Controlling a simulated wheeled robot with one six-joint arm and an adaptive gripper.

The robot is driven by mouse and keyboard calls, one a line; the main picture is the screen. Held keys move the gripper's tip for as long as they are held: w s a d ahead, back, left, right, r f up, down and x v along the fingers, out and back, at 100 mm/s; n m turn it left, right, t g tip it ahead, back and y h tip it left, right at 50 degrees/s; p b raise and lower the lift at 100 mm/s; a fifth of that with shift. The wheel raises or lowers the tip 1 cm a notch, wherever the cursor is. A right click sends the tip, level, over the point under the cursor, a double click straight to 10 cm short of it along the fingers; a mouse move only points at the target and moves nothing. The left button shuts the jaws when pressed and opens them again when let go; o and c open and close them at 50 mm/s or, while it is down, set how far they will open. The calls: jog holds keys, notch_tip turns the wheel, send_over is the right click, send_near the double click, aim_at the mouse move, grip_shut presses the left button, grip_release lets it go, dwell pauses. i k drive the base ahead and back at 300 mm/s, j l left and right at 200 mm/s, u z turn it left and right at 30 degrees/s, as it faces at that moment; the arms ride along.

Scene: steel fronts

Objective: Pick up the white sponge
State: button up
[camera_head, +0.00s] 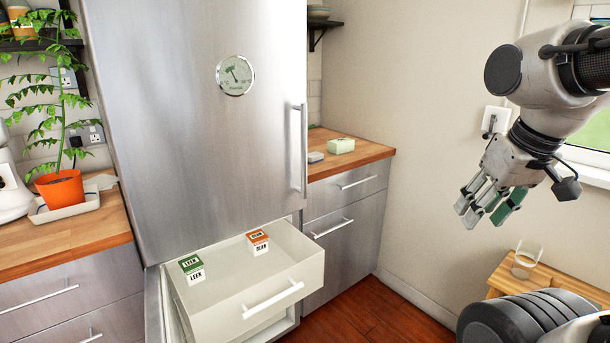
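A pale, whitish-green block (341,146) lies on the wooden counter right of the fridge. It may be the white sponge, but I cannot tell for sure at this size. A smaller grey block (316,157) lies just left of it. My gripper (490,208) hangs at the right, pointing down and left, well apart from both. Its fingers look spread, with green on their inner sides, and I see no sponge between them.
A pulled-out drawer (310,267) under the fridge door (180,110) holds a green-topped leek box (191,270) and an orange-topped bean box (258,242). A glass (526,260) stands on a small wooden table (550,278). A potted plant (60,189) stands on the left counter.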

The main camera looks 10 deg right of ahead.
aim_at(315, 158)
jog(key=i+l+u, duration=0.6)
jog(key=i+l, duration=0.25)
jog(key=i+l+u, duration=0.35)
jog(key=l, duration=0.25)
